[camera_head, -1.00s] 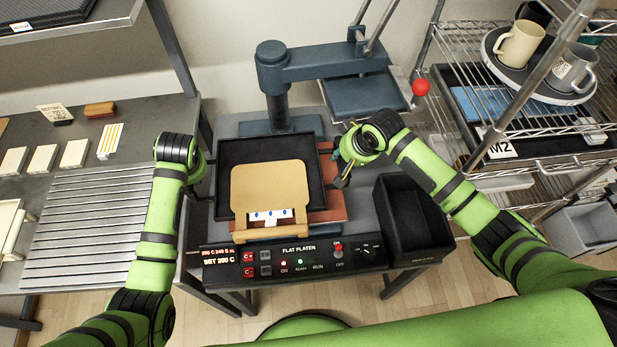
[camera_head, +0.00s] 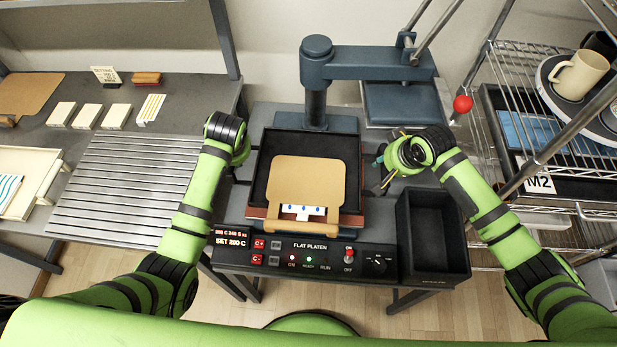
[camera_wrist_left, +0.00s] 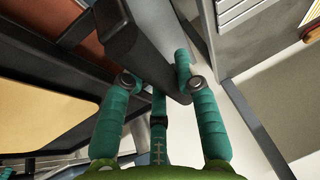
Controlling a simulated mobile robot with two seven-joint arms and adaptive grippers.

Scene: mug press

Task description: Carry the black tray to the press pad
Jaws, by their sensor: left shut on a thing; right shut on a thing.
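The black tray (camera_head: 264,168) is over the reddish-brown press pad (camera_head: 352,219), whose edges show past the tray's front corners. I cannot tell whether the tray touches the pad. A tan board (camera_head: 307,180) lies in the tray, with a white strip with blue marks at its front. My left gripper (camera_head: 240,160) is at the tray's left side; its fingers are hidden in the head view. In the left wrist view its teal fingers (camera_wrist_left: 157,78) are shut on the tray's dark wall (camera_wrist_left: 140,45).
The press's upper plate (camera_head: 402,103) is swung out to the back right, with a red knob (camera_head: 463,104). An empty black bin (camera_head: 432,235) stands at the right. A control panel (camera_head: 305,257) is in front. A wire rack (camera_head: 540,140) is farther right, a slatted bench (camera_head: 130,185) at left.

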